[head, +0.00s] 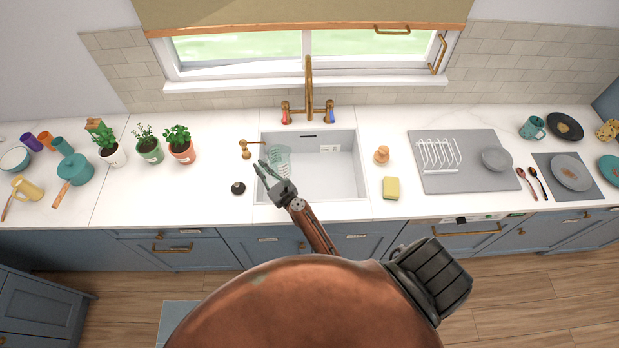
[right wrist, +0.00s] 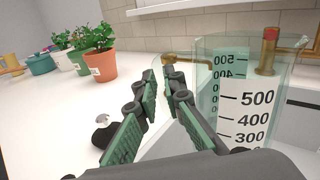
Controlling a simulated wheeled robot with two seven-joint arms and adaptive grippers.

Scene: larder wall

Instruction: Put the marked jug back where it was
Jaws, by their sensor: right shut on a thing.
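The marked jug (head: 283,153) is clear, with a measuring scale. In the head view it shows over the left end of the sink (head: 330,182). In the right wrist view the jug (right wrist: 245,105) stands upright just right of my fingers, its printed numbers readable and its base out of frame. My right gripper (head: 261,166) is shut on the jug at its left side; the clear part between the fingers (right wrist: 160,76) is hard to make out. I cannot tell whether the jug touches the sink floor. My left gripper is not in view.
A brass tap (head: 309,85) rises behind the sink, and a brass dispenser (head: 246,148) and a black stopper (head: 238,188) are left of it. Potted plants (head: 181,150) stand further left. A wooden brush (head: 382,154), sponge (head: 391,188) and grey drying mat (head: 455,178) lie right.

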